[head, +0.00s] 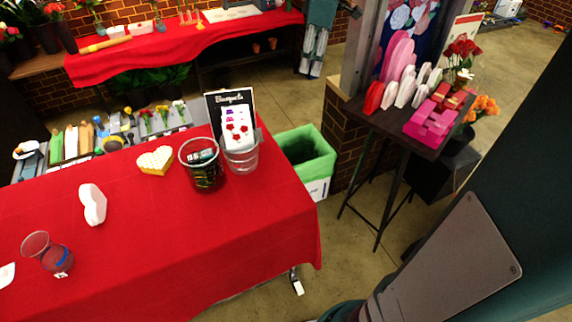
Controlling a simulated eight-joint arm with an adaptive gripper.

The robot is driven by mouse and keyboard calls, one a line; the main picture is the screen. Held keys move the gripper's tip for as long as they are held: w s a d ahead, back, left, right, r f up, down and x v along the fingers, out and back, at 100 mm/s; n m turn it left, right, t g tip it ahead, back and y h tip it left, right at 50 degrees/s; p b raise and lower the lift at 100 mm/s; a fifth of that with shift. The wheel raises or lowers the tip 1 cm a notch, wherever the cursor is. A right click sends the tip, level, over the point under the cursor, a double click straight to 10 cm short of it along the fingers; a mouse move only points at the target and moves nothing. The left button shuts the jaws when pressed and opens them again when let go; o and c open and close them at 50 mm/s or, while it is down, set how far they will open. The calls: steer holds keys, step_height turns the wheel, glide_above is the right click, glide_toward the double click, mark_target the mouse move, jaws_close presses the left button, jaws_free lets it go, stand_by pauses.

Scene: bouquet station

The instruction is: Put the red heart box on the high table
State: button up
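A red heart box (374,97) stands on edge at the left end of the dark high table (408,143). It is beside a row of white heart boxes (405,89), with larger pink heart boxes (398,58) behind. The high table is on the right and has long thin legs. My gripper is not in this view. A grey plate and dark teal part of my own body fill the lower right. No heart box is seen in a grip.
The red-covered table (150,270) holds a pale heart box (92,204), a yellow heart box (155,160), a glass vase (48,255) and two buckets. Pink gift boxes (432,124) crowd the high table's right front. A green-lined bin (318,165) stands between the tables.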

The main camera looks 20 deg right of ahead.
steer(key=s+a+f+m+t, duration=0.2)
steer(key=s+a+f+m, duration=0.3)
steer(key=s+a, duration=0.5)
steer(key=s+a+f+m+t, duration=0.3)
steer(key=s+a+f+m, duration=0.2)
steer(key=s+a, duration=0.6)
steer(key=s+f, duration=0.1)
steer(key=s, duration=0.3)
steer(key=shift+s+f, duration=0.3)
steer(key=shift+f, duration=0.1)
